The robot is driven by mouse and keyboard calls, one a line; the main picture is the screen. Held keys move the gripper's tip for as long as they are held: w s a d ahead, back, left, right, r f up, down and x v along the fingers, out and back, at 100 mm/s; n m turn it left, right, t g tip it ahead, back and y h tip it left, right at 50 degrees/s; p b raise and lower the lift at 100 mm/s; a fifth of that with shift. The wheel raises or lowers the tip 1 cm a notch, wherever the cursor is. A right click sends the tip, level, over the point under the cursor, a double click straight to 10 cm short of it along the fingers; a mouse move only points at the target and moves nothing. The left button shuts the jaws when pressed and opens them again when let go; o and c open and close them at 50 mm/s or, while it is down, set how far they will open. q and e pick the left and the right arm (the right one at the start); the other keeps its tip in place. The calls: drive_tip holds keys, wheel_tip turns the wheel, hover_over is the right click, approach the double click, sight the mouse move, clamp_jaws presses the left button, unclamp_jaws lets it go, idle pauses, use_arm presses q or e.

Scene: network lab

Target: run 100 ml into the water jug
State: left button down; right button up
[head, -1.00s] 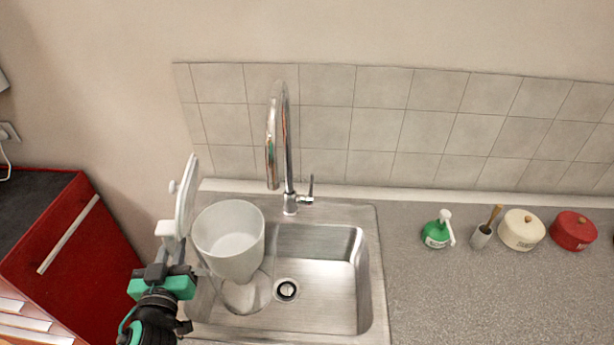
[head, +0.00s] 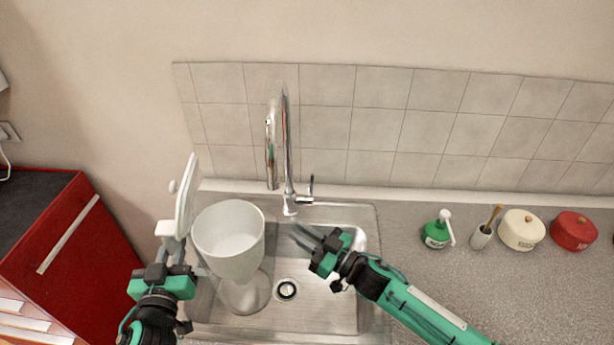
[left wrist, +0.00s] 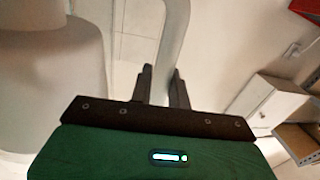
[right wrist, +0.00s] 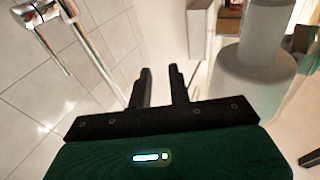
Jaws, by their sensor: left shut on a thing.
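The water jug (head: 250,262) is whitish and upright over the left part of the sink, with its lid (head: 186,200) tilted up at the left. My left gripper (head: 172,240) is shut on its handle (left wrist: 172,45). The jug body (left wrist: 55,75) fills the left of the left wrist view. The chrome tap (head: 288,150) stands behind the sink, its spout end above and right of the jug's mouth in the picture. Its lever (head: 311,186) is at the right of the base. My right gripper (head: 297,236) is open and empty over the sink, right of the jug and below the lever in the picture.
The steel sink (head: 320,318) has a drain (head: 287,289). On the counter (head: 450,290) to the right stand a green soap bottle (head: 437,231), a brush holder (head: 481,236), a cream pot (head: 521,231) and a red pot (head: 573,231). The counter in front of them is clear.

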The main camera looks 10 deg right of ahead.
drive_tip(key=h, duration=0.2)
approach(310, 189)
wheel_tip(310, 189, up, 4)
drive_tip(key=shift+m, duration=0.4)
drive_tip(key=x, duration=1.1)
drive_tip(key=shift+w+f, duration=0.25)
drive_tip(key=shift+w, duration=0.3)
clamp_jaws()
